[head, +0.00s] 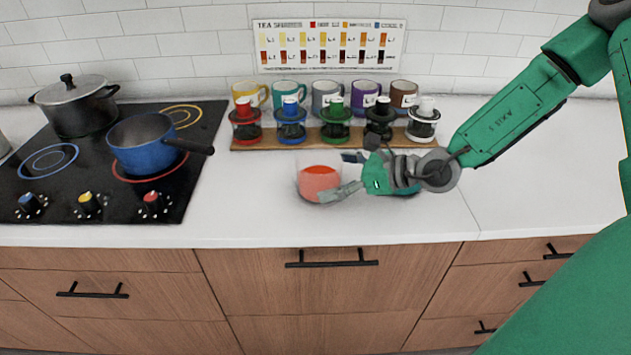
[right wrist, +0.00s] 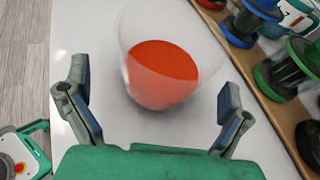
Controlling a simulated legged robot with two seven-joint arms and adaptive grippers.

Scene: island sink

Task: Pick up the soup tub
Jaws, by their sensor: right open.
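The soup tub is a clear tub (head: 319,183) with orange-red soup in it, standing on the white counter in the head view. In the right wrist view the tub (right wrist: 160,75) is upright ahead of the fingers. My right gripper (head: 342,176) comes in from the right at the tub, low over the counter. In the right wrist view its two fingers (right wrist: 158,108) are spread wide, one to each side of the tub's near part, with nothing held. Whether a finger touches the tub cannot be told. My left gripper is not in view.
A wooden board (head: 262,144) with several lidded jars and mugs stands behind the tub. A black cooktop (head: 95,195) with a blue pan (head: 142,143) and a dark pot (head: 76,108) is at the left. The counter between cooktop and tub is clear.

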